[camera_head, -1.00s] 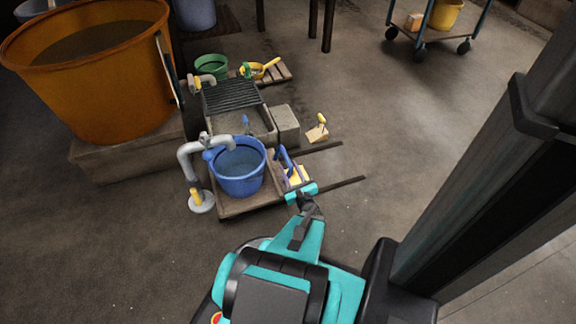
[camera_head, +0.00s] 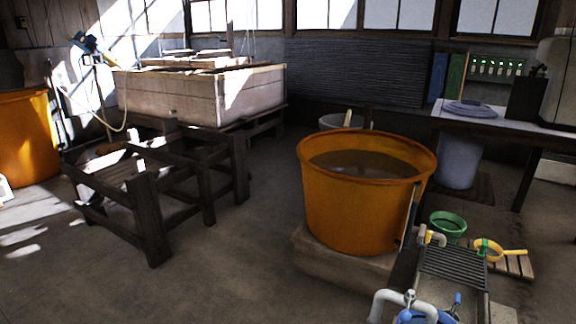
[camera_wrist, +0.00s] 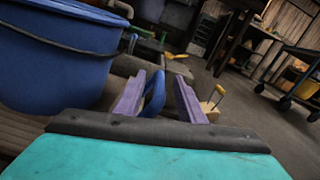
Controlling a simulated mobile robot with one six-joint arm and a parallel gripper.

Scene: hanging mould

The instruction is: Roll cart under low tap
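A blue bucket (camera_wrist: 55,60) fills the upper left of the wrist view, on a low wooden cart (camera_wrist: 22,128). Its rim (camera_head: 415,317) just shows at the bottom of the head view. A low grey bent tap pipe (camera_head: 385,298) rises there, its outlet close above the bucket. My gripper (camera_wrist: 160,98) has purple fingers standing apart, with an upright blue handle (camera_wrist: 154,95) between them. I see a gap by the right finger. In the head view my gripper and most of the low cart are out of frame.
An orange tub (camera_head: 350,220) on a block stands beside the tap. A dark grate (camera_head: 452,265), green bucket (camera_head: 447,226) and yellow scoop (camera_head: 492,250) are nearby. A wheeled trolley (camera_wrist: 300,88) stands at right in the wrist view.

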